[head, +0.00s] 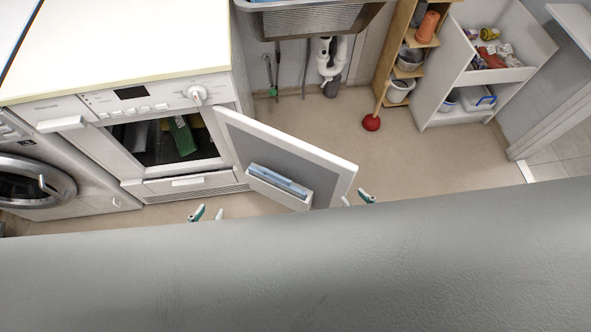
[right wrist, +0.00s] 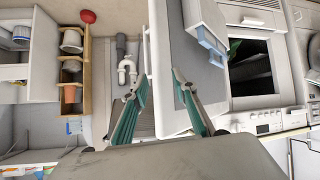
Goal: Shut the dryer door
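The dryer (head: 165,186) stands at the left, with its dark drum opening (head: 160,140) uncovered. Its white-framed door (head: 290,140) is swung wide open, out to the right of the opening, and carries a holder with a blue item on its inner face. My left gripper (head: 207,214) is open and empty, low in front of the dryer. My right gripper (head: 356,198) is open near the door's free end. In the right wrist view, the door (right wrist: 166,105) shows between the spread fingertips (right wrist: 155,82); I cannot tell whether they touch it. A grey surface hides both arms.
A washing machine (head: 35,185) stands left of the dryer. A sink (head: 310,20) is at the back. A red plunger (head: 371,123) and shelves stand at the back right. The floor (head: 440,160) right of the door is clear.

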